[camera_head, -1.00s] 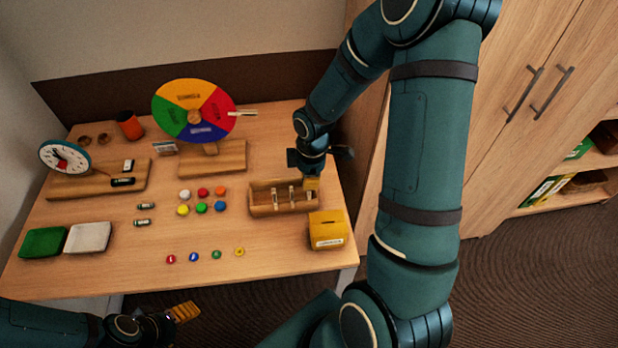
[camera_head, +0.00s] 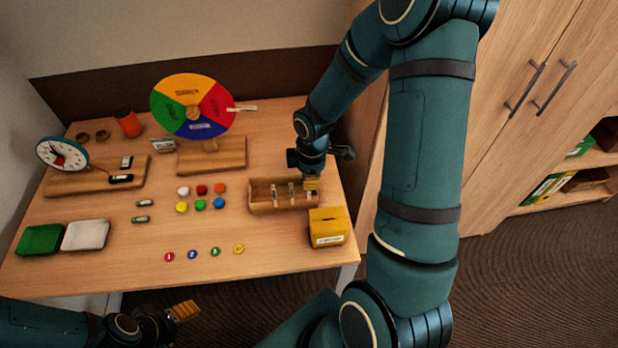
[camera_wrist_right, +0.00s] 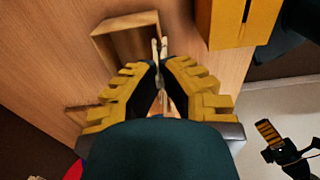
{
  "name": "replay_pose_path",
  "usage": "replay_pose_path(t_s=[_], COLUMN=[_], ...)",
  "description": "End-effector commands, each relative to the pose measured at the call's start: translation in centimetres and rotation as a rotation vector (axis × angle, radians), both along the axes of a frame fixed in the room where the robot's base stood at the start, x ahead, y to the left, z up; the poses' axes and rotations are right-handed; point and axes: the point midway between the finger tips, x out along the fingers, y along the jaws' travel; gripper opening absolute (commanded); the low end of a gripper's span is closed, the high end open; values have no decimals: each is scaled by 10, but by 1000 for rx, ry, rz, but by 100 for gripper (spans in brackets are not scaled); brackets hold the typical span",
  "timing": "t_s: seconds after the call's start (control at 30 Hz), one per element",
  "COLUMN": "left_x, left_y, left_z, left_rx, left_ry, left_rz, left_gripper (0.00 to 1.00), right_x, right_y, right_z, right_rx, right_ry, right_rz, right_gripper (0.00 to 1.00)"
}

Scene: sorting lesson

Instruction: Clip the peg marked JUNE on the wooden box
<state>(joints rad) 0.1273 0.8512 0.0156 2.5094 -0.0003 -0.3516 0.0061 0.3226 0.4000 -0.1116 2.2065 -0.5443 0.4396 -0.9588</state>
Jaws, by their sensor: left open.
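The wooden box (camera_head: 259,207) is an open tray near the right end of the table, with a few pale pegs (camera_head: 277,196) standing at it. My right gripper (camera_head: 311,184) is low at the box's right end. In the right wrist view its yellow fingers (camera_wrist_right: 159,64) come together on a pale peg (camera_wrist_right: 158,47), beside the box's wall (camera_wrist_right: 115,28). The marks on the pegs are too small to read, so I cannot tell which is JUNE. My left gripper (camera_head: 184,311) is open and empty below the table's front edge.
A yellow slotted box (camera_head: 328,227) stands just right of the wooden box. Coloured pieces (camera_head: 201,204) and numbered tokens (camera_head: 192,254) lie left of it. A colour wheel (camera_head: 193,107) with a pale pointer stands behind, and a clock (camera_head: 62,153) and two trays (camera_head: 86,235) are at left.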

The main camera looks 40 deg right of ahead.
Motion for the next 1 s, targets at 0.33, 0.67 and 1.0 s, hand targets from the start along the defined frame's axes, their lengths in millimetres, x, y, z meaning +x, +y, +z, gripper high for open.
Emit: replay_pose_path(t_s=[0.33, 0.67, 1.0], left_x=[0, 0, 0], left_y=[0, 0, 0], left_z=[-5, -12, -12], left_rx=[0, 0, 0], left_ry=[0, 0, 0], left_rz=[0, 0, 0], left_gripper=[69, 69, 69], right_x=[0, 0, 0], right_y=[0, 0, 0], right_z=[-6, -15, -16], right_rx=[0, 0, 0], right_ry=[0, 0, 0], right_rz=[0, 0, 0], right_gripper=[0, 0, 15])
